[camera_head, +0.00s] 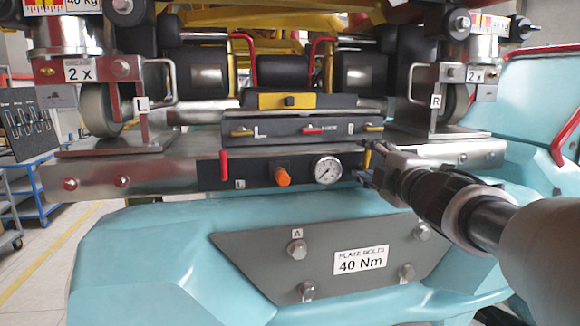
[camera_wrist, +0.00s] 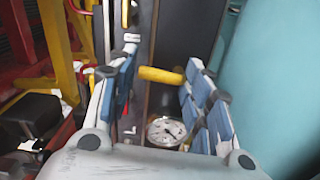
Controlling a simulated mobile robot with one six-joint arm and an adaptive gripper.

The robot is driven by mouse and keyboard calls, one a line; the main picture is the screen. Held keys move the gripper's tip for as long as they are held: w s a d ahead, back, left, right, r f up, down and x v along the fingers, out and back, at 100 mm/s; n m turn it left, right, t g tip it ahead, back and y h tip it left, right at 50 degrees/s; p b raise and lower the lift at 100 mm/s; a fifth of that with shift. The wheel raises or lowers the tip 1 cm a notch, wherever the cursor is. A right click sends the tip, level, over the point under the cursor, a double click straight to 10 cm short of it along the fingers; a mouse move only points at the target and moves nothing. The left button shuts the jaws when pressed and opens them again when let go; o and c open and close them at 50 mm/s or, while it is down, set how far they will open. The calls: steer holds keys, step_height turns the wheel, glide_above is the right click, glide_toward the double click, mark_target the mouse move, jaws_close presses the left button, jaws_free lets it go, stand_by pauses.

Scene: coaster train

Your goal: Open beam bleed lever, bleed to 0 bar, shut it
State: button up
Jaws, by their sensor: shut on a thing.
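A yellow lever (camera_head: 367,158) sits on the dark beam panel, right of a round white pressure gauge (camera_head: 327,170). My gripper (camera_head: 371,168) reaches in from the right and is shut on this lever, partly hiding it. In the wrist view the yellow lever (camera_wrist: 162,75) lies crosswise between the two blue-padded fingers (camera_wrist: 160,72). The gauge (camera_wrist: 166,131) shows below it; its needle is too small to read surely. An orange knob (camera_head: 282,176) and a red lever (camera_head: 224,165) by an L label are on the same panel, left of the gauge.
Just above is a panel with a yellow lever (camera_head: 241,133), a red lever (camera_head: 312,130) and another yellow lever (camera_head: 372,128), close over my gripper. Wheel brackets (camera_head: 436,100) stand on both sides. A bolted plate (camera_head: 320,265) lies below on the teal body.

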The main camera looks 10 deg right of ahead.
steer(key=shift+a+r+n, duration=0.15)
steer(key=shift+n, duration=0.35)
steer(key=shift+b, duration=0.3)
steer(key=o, duration=1.1)
